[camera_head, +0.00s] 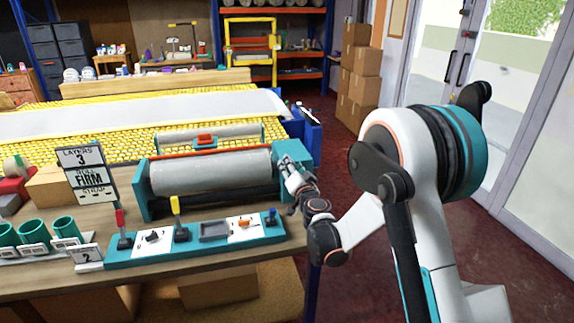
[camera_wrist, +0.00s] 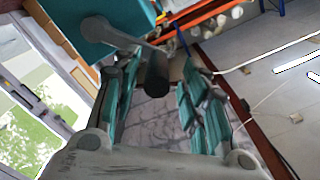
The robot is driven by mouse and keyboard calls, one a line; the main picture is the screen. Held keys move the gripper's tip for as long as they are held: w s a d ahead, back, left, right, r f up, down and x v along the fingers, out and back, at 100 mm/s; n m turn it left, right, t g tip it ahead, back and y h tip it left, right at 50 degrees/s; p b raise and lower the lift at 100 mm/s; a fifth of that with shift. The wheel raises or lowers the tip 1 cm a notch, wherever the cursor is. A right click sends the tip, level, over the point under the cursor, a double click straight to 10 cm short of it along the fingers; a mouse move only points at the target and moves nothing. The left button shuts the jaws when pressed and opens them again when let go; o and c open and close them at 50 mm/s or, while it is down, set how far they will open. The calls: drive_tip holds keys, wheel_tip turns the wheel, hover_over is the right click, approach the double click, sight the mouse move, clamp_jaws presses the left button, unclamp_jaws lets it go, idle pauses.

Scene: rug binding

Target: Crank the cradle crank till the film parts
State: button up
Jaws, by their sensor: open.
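The cradle (camera_head: 146,200) is a teal frame on the bench, with a long grey wrapped roll (camera_head: 210,173) lying in it. A teal end block (camera_head: 290,150) stands at its right end. My gripper (camera_head: 290,178) is at that block and covers most of the crank in the head view. In the wrist view the crank arm (camera_wrist: 112,33) is grey and runs from the teal block to a dark round handle (camera_wrist: 156,76). My gripper (camera_wrist: 163,68) is open, with the handle between its teal-padded fingers. I cannot tell whether a finger touches it. Film cannot be told from the roll's wrap.
In front of the cradle is a teal control panel (camera_head: 125,254) with levers. A sign reading layers 3, firm (camera_head: 88,172) stands left of it, near green cups (camera_head: 65,227). Behind lies a yellow slatted bed (camera_head: 60,143).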

drive_tip(key=v, duration=0.9)
drive_tip(key=shift+s+r, duration=0.15)
idle(1.4)
drive_tip(key=s+d+r+n+g+y, duration=0.25)
drive_tip(key=s+r+n+g, duration=0.2)
drive_tip(key=s+r, duration=0.7)
drive_tip(key=s+d+f+g+h, duration=0.2)
drive_tip(key=s+d, duration=0.3)
drive_tip(key=s, duration=0.4)
drive_tip(key=s+d+f+g+h, duration=0.1)
drive_tip(key=s+d+f+h, duration=0.1)
drive_tip(key=s+d, duration=0.3)
drive_tip(key=s+d+f+g+h, duration=0.2)
drive_tip(key=s+d, duration=0.4)
drive_tip(key=s, duration=0.7)
drive_tip(key=shift+f+g+h, duration=0.15)
drive_tip(key=shift+g+h, duration=0.2)
drive_tip(key=shift+h, duration=0.4)
drive_tip(key=shift+s+n, duration=0.1)
drive_tip(key=shift+n, duration=0.15)
